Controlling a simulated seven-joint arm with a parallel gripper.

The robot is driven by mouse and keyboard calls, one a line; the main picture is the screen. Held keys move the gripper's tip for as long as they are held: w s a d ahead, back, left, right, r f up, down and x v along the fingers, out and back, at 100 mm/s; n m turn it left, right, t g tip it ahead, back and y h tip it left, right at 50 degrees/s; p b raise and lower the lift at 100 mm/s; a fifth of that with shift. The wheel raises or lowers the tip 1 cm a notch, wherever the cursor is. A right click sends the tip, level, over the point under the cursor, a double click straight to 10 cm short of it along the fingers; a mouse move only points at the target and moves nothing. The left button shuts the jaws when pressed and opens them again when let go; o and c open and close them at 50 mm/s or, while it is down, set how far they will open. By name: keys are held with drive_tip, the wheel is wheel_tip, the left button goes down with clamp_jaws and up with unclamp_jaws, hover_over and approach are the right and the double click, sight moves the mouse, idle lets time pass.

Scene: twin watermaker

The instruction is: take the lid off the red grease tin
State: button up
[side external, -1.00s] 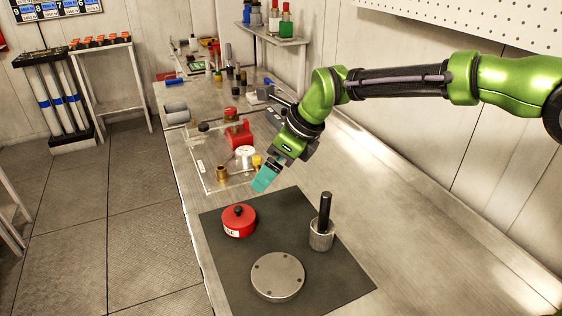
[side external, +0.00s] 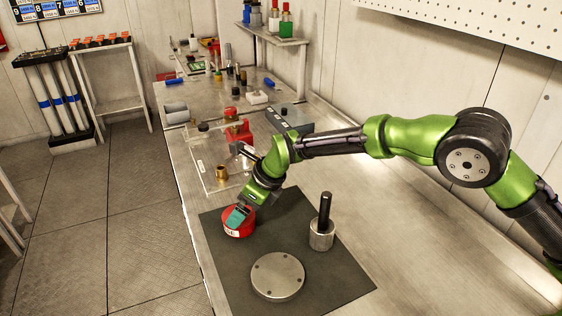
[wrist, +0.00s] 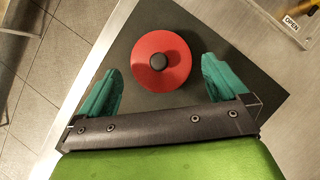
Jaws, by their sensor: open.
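The red grease tin (side external: 238,229) stands upright on the dark mat, partly hidden behind my gripper in the side external view. In the wrist view its round red lid (wrist: 147,72) with a black knob (wrist: 158,62) is on, seen from above. My gripper (side external: 237,218) is at the tin, its teal fingers pointing down. In the wrist view my gripper (wrist: 160,82) is open, one finger to each side of the lid's near part, with gaps and nothing held. The finger height relative to the knob is hard to tell.
A flat metal disc (side external: 278,277) lies on the dark mat (side external: 222,275). A metal cup with a black rod (side external: 322,234) stands to the right. A clear tray (side external: 205,178) with small parts lies behind. The bench at right is clear.

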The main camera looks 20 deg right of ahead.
drive_tip(key=shift+x, duration=0.95)
drive_tip(key=shift+r, duration=0.1)
drive_tip(key=shift+c, duration=0.2)
drive_tip(key=c, duration=0.8)
drive_tip(key=w+d+r, duration=0.2)
drive_tip(key=d+r, duration=0.2)
drive_tip(key=r, duration=0.6)
drive_tip(key=d+f+m, duration=0.1)
drive_tip(key=d+f, duration=0.1)
drive_tip(key=d, duration=0.9)
drive_tip(key=shift+n, duration=0.5)
wheel_tip(320, 180, down, 7)
drive_tip(key=shift+s+d+r, duration=0.1)
drive_tip(key=shift+s+d, duration=0.05)
drive_tip(key=shift+s, duration=0.05)
drive_tip(key=shift+f, duration=2.3)
